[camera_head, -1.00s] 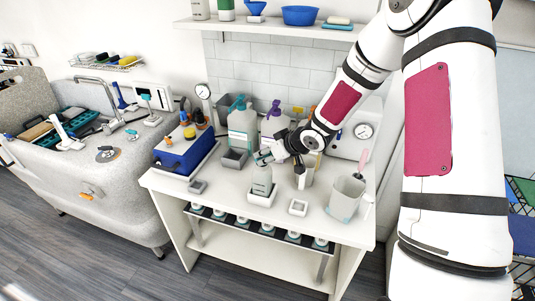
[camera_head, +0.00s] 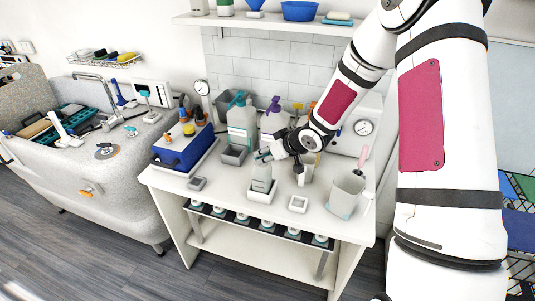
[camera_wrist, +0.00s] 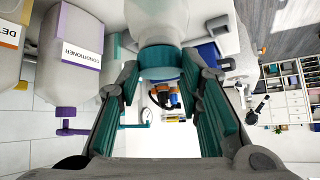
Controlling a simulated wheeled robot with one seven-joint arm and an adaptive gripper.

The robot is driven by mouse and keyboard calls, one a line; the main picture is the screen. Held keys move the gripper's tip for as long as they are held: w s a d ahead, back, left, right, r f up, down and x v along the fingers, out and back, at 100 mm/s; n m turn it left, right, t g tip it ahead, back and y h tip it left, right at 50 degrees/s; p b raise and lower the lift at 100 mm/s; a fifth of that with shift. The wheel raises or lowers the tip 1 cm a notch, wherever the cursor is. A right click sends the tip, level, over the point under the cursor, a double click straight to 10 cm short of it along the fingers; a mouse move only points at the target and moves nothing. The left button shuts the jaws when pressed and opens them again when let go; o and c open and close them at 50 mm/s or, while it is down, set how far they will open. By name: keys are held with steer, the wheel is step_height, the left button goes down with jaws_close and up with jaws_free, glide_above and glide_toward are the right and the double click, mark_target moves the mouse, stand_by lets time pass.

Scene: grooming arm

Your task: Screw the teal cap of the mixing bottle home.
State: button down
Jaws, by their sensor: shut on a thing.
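The mixing bottle (camera_head: 261,180) is translucent grey and stands upright in a white square holder (camera_head: 263,198) near the front of the bench. In the wrist view the bottle (camera_wrist: 160,18) comes down from the top edge, with its teal cap (camera_wrist: 160,62) below it. My gripper (camera_head: 263,156) is at the bottle's top. In the wrist view my gripper (camera_wrist: 163,68) has its teal-padded fingers on both sides of the cap, shut on it. The cap is mostly hidden in the head view. Whether a gap remains between cap and bottle cannot be told.
A large pump bottle (camera_head: 242,127) and a grey tray (camera_head: 233,155) stand behind left. A blue box (camera_head: 183,148) is farther left. A small white dish (camera_head: 298,204) and a grey jug (camera_head: 345,195) are right. The conditioner bottle (camera_wrist: 75,50) is close left in the wrist view.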

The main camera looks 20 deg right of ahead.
steer(key=shift+s+a+f+m+t+h+p, duration=0.1)
steer(key=shift+a+m+t+h+p, duration=0.1)
steer(key=shift+m+h, duration=0.4)
steer(key=shift+s+a+m+t+h+p, duration=0.1)
steer(key=shift+a+m+h, duration=0.1)
steer(key=shift+m+h, duration=0.35)
steer(key=shift+s+a+f+m+t+h+p, duration=0.1)
steer(key=shift+a+m+h, duration=0.2)
steer(key=shift+m, duration=0.45)
steer(key=shift+d+m+h, duration=0.2)
steer(key=shift+m+h, duration=0.05)
steer(key=shift+m, duration=0.05)
steer(key=shift+a+m+h, duration=0.35)
steer(key=shift+m+h, duration=0.15)
steer(key=shift+m, duration=0.1)
steer(key=shift+a+m+g+h, duration=0.15)
steer(key=shift+m+g+h, duration=0.15)
steer(key=shift+m+h, duration=1.2)
steer(key=shift+a+f+m, duration=0.1)
steer(key=shift+m, duration=0.2)
